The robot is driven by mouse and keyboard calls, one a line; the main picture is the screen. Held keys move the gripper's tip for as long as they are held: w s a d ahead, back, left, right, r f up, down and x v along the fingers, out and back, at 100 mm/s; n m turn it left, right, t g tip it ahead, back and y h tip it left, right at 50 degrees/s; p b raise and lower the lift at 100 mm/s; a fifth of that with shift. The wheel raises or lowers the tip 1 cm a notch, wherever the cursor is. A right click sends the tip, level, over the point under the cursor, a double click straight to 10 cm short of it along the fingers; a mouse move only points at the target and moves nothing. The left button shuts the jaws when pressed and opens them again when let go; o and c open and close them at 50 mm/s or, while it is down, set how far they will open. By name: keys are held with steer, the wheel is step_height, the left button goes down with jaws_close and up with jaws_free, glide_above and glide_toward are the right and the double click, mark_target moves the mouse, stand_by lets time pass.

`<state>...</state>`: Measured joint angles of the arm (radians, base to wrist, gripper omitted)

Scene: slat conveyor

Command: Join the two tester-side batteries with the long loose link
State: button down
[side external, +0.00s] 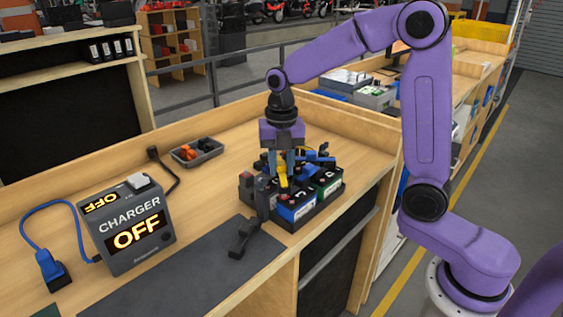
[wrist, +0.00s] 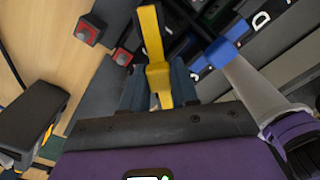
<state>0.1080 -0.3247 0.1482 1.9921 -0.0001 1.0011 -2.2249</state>
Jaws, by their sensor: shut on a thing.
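My gripper (side external: 287,165) points down over the battery tray (side external: 318,212) in the side external view. It is shut on a yellow link (side external: 283,176). The link also shows in the wrist view (wrist: 153,40), sticking out between the fingers (wrist: 159,84). A blue battery (side external: 298,209) sits at the front of the tray and a green one (side external: 328,184) stands to its right. Red terminal caps (wrist: 88,29) show in the wrist view. My gripper hides part of the batteries. I cannot tell whether the link touches any terminal.
A charger (side external: 135,228) reading OFF stands left on the bench, with a blue plug (side external: 52,268) beside it. A small bin (side external: 196,151) with orange pieces stands behind.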

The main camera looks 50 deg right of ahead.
steer(key=shift+f, duration=0.8)
steer(key=c, duration=0.8)
jaws_free()
step_height(320, 180, up, 17)
steer(key=shift+r, duration=0.15)
steer(key=s+f+m, duration=0.5)
steer(key=s, duration=0.4)
steer(key=s+f+m, duration=0.5)
steer(key=s+f, duration=0.1)
steer(key=s, duration=0.3)
steer(key=s+f+m, duration=0.5)
steer(key=s+f, duration=0.1)
steer(key=s, duration=0.3)
steer(key=shift+s, duration=0.15)
